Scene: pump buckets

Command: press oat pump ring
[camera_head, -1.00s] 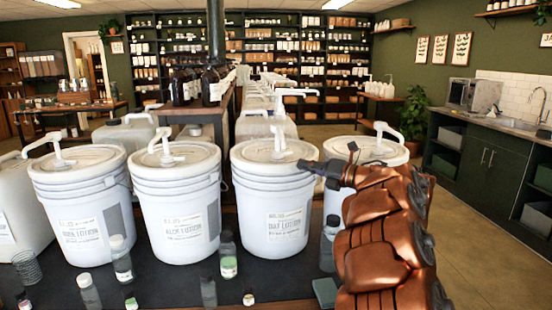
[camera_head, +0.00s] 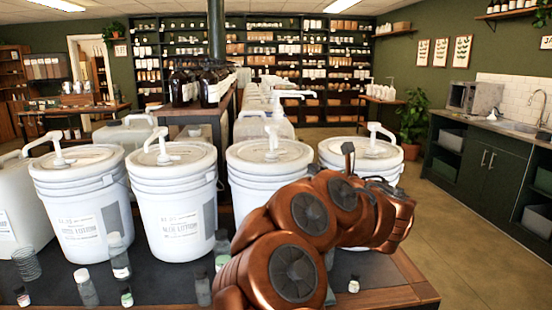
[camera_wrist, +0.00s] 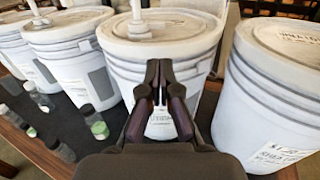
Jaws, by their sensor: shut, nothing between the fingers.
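Several white lidded buckets with white pumps stand in a row. The third from the left (camera_head: 250,165) carries a pump (camera_head: 271,142) on its lid; its label is now hidden behind my arm, though it seemed to read oat lotion before. In the wrist view the middle bucket (camera_wrist: 192,45), seemingly the same one, has its pump (camera_wrist: 138,25) at the upper left, cut off by the frame's top. My gripper (camera_wrist: 158,66) is shut and empty, its fingertips in front of that bucket's wall in the picture. Whether they touch cannot be told.
The aloe lotion bucket (camera_head: 175,210) stands left of the third bucket, and another bucket (camera_head: 350,155) stands right of it. Small bottles (camera_head: 118,258) stand on the dark mat in front. The wooden table edge (camera_head: 405,280) shows at the right front.

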